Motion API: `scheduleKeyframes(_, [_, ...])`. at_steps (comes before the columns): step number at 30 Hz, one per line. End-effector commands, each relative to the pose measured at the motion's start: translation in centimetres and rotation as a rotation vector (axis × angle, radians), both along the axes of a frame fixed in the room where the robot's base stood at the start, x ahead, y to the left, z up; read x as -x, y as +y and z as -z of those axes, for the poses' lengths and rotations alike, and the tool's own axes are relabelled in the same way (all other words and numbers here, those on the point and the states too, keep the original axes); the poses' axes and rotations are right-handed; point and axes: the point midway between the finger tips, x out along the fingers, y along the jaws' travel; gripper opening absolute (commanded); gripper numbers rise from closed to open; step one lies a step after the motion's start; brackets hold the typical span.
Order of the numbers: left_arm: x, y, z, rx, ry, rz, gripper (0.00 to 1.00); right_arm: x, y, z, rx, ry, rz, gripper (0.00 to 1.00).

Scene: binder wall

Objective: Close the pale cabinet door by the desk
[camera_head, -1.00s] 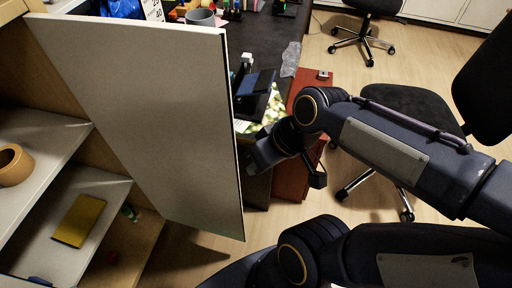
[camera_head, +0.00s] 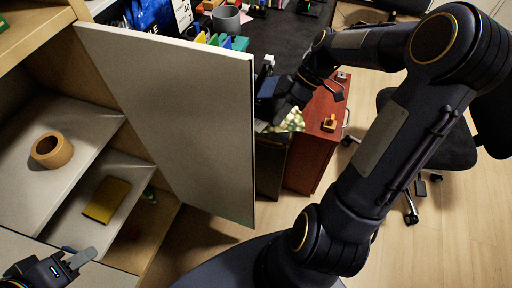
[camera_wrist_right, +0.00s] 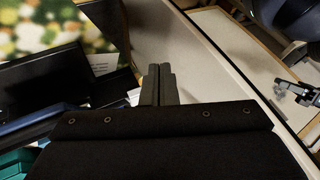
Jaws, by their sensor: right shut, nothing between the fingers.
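The pale cabinet door (camera_head: 180,110) stands open in the head view, swung out from the shelf cabinet beside the dark desk (camera_head: 285,38). In the right wrist view the door (camera_wrist_right: 185,50) runs diagonally just past my fingers. My right gripper (camera_head: 268,112) is on the desk side of the door, near its free edge, partly hidden behind it. In the wrist view the right gripper (camera_wrist_right: 158,85) is shut and empty; contact with the door cannot be told. My left gripper (camera_head: 82,260) is low at the left, in front of the shelves; its opening is unclear.
The open shelves hold a tan ring (camera_head: 52,150) and a yellow object (camera_head: 107,199). A grey mug (camera_head: 226,18) and folders stand on the desk. A red-brown drawer unit (camera_head: 315,140) and a black chair (camera_head: 440,130) are to the right. Floor shows below the door.

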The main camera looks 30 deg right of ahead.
Motion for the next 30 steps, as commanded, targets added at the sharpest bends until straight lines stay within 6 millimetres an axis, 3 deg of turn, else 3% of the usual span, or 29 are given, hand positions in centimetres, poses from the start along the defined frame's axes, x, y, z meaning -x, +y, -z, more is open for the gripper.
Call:
scheduleKeyframes(5, [0.0,0.0,0.2,0.000,0.000,0.000,0.36,-0.1,0.9,1.4,-0.009,-0.003,-0.011,0.00])
scheduleKeyframes(18, [0.0,0.0,1.2,0.000,0.000,0.000,0.36,0.2,6.4,8.4,-0.007,-0.001,-0.011,0.00])
scheduleKeyframes(24, [0.0,0.0,1.0,0.000,0.000,0.000,0.36,2.0,8.4,8.0,-0.004,-0.005,-0.009,0.00])
scheduleKeyframes(30, [0.0,0.0,1.0,0.000,0.000,0.000,0.36,2.5,9.0,8.0,-0.005,-0.004,-0.007,0.00])
